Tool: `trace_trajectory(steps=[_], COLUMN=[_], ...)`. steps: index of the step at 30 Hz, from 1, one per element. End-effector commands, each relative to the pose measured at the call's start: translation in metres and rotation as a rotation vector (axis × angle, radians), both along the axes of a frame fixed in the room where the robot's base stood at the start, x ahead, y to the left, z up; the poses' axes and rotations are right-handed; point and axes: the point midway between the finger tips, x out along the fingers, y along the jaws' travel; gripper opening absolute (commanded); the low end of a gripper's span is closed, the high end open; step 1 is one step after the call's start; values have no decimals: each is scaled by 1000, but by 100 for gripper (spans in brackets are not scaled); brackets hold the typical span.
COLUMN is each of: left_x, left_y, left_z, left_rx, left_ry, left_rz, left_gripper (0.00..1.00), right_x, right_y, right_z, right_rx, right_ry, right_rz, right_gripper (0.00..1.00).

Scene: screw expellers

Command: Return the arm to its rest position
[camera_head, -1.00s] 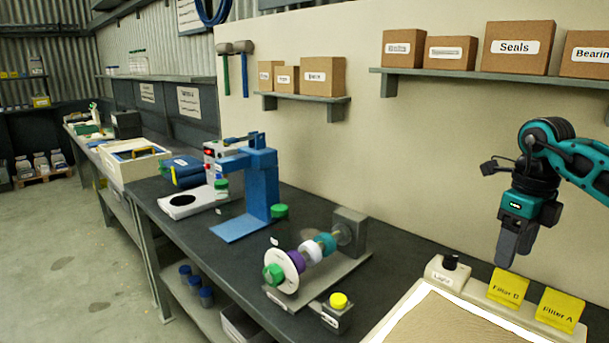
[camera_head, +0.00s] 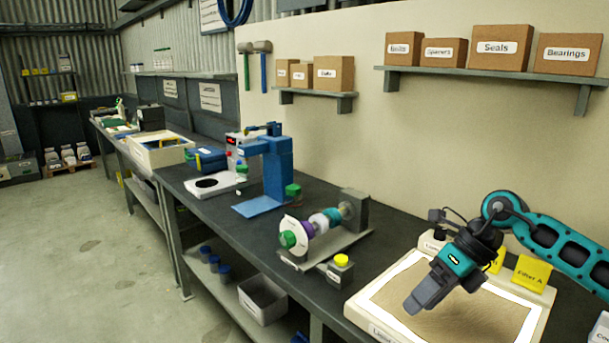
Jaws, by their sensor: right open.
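My right arm comes in from the right edge, teal and black. Its gripper (camera_head: 418,299) points down and to the left above the tan surface of a white-framed tray (camera_head: 494,326). The gripper is open, with nothing seen between its fingers. My left gripper is not in view.
A spindle assembly (camera_head: 330,221) with a yellow button box (camera_head: 340,267) stands left of the tray. A blue press (camera_head: 278,168) stands further back. A yellow Filter A card (camera_head: 530,274) stands behind the tray; another is partly hidden by my arm. Boxes sit on a wall shelf (camera_head: 480,83).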

Motion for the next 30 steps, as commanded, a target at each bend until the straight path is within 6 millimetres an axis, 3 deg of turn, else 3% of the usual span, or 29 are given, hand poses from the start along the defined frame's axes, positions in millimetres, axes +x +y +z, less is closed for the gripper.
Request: trace_trajectory(steps=[1,3,6,9,12,16,20,25,30], left_x=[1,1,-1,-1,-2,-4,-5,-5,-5], left_y=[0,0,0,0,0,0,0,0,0], left_z=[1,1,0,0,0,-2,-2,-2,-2], left_rx=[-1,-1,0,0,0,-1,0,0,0], left_ry=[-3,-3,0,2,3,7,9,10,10], left_rz=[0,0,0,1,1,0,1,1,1], left_gripper=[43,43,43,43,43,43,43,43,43], right_x=[-9,-19,-33,-42,-45,-43,-45,-75,-137], right_y=[35,80,131,164,179,175,150,106,75], right_z=[-13,-19,-18,-11,-7,-15,-47,-122,-195], right_rx=[126,316,586,843,1077,1330,1512,1616,1571], right_ry=[22,50,111,197,305,470,655,915,1142], right_rz=[4,-24,-109,-247,-437,-747,-1122,-1683,-2185], right_gripper=[61,61,61,61,61,61,61,61,61])
